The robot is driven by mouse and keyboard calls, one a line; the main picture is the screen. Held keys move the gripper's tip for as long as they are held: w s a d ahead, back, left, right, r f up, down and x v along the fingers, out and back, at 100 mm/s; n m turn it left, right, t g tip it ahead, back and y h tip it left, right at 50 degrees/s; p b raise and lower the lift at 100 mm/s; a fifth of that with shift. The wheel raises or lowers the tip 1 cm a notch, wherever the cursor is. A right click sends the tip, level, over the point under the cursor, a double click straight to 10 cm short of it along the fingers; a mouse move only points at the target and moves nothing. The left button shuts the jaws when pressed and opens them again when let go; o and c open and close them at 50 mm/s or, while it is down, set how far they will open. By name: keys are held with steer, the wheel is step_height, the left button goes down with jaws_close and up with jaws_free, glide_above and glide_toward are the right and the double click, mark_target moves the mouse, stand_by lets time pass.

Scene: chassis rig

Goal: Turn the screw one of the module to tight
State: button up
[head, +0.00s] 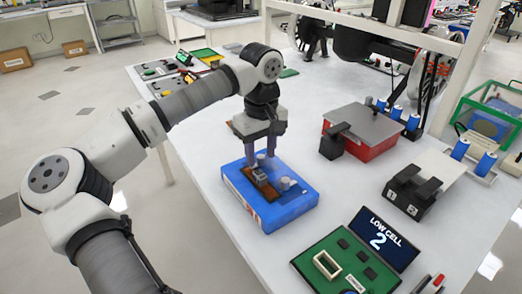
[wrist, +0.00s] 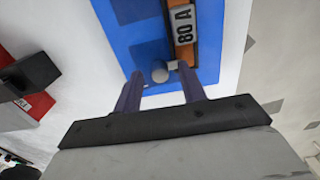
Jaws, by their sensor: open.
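The blue module (head: 270,214) lies flat on the white table, with a brown-orange strip (head: 236,177) on its top. A grey block (head: 259,175), marked "80 A" in the wrist view (wrist: 184,25), sits on the strip. A grey round screw head (wrist: 160,74) shows near the module's edge in the wrist view. My gripper (head: 261,156) points down over the module, fingers apart and empty. In the wrist view its fingertips (wrist: 160,71) appear on either side of the screw head; I cannot tell their height above it. No screw numbers are readable.
A red box with a grey top (head: 365,125) stands behind right of the module. A black stand (head: 412,192) and blue cells (head: 460,149) are at right. A green board (head: 345,265) and a "LOW CELL 2" display (head: 377,239) stand in front. The table left of the module is narrow.

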mark_target(261, 156)
step_height(261, 156, up, 14)
stand_by(0.5)
steer(key=shift+f, duration=0.1)
